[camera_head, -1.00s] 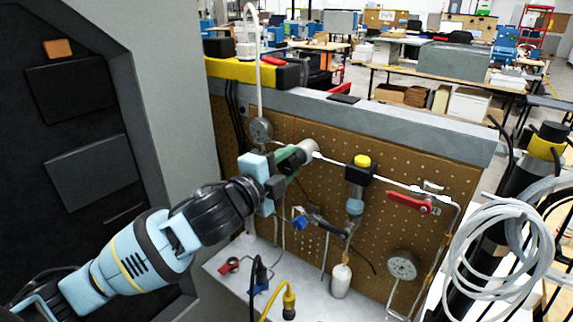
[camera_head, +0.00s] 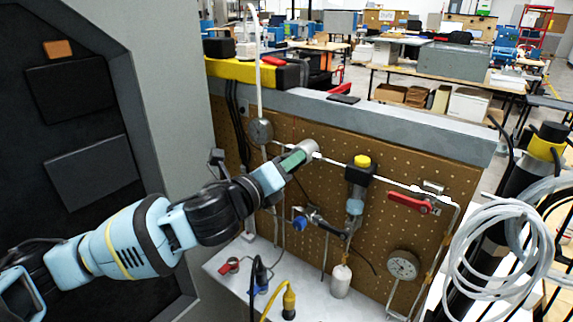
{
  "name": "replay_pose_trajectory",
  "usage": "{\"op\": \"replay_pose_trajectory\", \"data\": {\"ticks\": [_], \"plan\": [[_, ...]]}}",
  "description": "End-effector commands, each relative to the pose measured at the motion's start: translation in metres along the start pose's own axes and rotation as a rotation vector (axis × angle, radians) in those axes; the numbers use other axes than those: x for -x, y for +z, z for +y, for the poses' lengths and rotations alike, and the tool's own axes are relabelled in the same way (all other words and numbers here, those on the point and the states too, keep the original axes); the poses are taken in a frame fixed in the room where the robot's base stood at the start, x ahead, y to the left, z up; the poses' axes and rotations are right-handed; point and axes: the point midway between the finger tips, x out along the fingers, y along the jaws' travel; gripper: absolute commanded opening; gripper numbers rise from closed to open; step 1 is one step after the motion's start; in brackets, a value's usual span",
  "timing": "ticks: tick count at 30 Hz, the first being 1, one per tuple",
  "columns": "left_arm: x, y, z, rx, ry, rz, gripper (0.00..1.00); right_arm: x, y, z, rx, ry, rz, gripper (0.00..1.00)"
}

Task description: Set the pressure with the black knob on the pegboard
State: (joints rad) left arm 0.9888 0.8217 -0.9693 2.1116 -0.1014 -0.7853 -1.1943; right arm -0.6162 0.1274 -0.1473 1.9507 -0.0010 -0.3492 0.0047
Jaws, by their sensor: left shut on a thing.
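My left gripper (camera_head: 295,158) reaches in from the left to the upper part of the brown pegboard (camera_head: 330,205). Its green fingers are shut at the end of a grey cylindrical fitting (camera_head: 307,149) on the pipe line. The black knob is hidden between or behind the fingers, so its own surface and setting cannot be made out. A round gauge (camera_head: 260,131) sits up and left of the gripper, and a second gauge (camera_head: 403,265) is low on the right; their readings are too small to read. My right gripper is not in view.
A yellow-topped valve (camera_head: 361,162), a red lever (camera_head: 408,203) and a blue knob (camera_head: 300,223) are on the board. A white bottle (camera_head: 341,281) hangs low. Yellow and black cables rise from the white surface below. Coiled clear tubing (camera_head: 495,255) is at right.

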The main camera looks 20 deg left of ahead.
Motion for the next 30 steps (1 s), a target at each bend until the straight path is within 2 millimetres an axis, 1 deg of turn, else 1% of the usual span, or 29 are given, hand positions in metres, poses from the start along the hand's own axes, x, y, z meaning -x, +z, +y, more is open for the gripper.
{"op": "replay_pose_trajectory", "data": {"ticks": [6,15,21,30], "plan": [[0.0000,-0.0003,0.0003,-0.189,0.001,0.001,0.15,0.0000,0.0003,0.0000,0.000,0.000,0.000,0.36],[0.0000,-0.0007,0.0006,-0.370,0.001,0.002,0.15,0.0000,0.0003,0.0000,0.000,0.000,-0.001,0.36],[0.0000,-0.0008,0.0004,-0.433,0.001,0.002,0.15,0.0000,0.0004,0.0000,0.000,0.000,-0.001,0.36],[0.0000,-0.0012,0.0006,-0.457,0.001,0.003,0.15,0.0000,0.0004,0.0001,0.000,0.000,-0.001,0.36]]}}
